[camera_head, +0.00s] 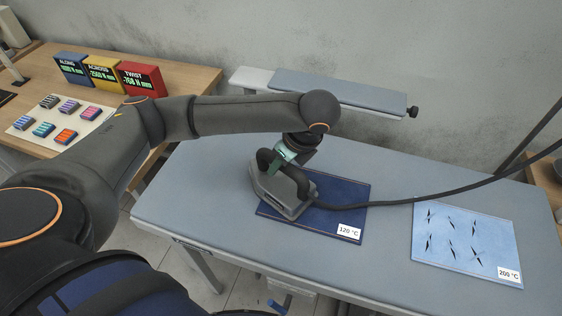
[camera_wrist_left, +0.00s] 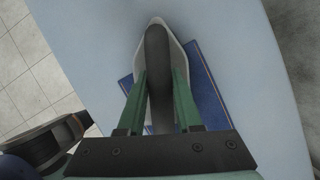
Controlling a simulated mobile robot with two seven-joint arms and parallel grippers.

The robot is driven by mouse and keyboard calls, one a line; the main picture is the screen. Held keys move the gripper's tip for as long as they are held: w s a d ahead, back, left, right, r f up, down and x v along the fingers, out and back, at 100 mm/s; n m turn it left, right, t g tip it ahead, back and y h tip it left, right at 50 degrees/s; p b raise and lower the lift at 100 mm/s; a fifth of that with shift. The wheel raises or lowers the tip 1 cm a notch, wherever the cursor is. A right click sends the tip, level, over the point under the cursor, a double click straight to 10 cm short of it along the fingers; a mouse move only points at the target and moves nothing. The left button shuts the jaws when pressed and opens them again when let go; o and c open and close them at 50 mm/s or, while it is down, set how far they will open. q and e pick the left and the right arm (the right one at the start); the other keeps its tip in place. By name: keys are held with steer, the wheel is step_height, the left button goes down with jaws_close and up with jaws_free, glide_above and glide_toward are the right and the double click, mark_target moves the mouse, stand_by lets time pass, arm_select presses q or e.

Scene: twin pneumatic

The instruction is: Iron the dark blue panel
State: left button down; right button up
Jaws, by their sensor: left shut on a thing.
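The dark blue panel (camera_head: 333,191) lies flat on the ironing board and carries a 120 °C label. The iron (camera_head: 283,204), grey with a dark handle, is over the panel's left part, its front end reaching past the panel's left edge. My left gripper (camera_head: 287,156) is shut on the iron's handle from above. In the left wrist view its green fingers (camera_wrist_left: 158,105) flank the dark handle, and the panel (camera_wrist_left: 206,98) shows beside and under the iron (camera_wrist_left: 165,35). Whether the soleplate touches the panel is hidden. My right gripper is not in view.
The light blue panel (camera_head: 465,243) with dark slits and a 200 °C label lies at right on the ironing board (camera_head: 200,205). A dark hose (camera_head: 430,198) trails rightward from the iron. A narrow sleeve board (camera_head: 340,90) stands behind. Left, a wooden table (camera_head: 200,80) holds coloured displays.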

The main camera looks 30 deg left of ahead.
arm_select(q)
steer(key=shift+w+a+r, duration=0.1)
steer(key=shift+w+r, duration=0.05)
steer(key=shift+r, duration=2.95)
steer(key=shift+r, duration=0.15)
steer(key=shift+r, duration=1.4)
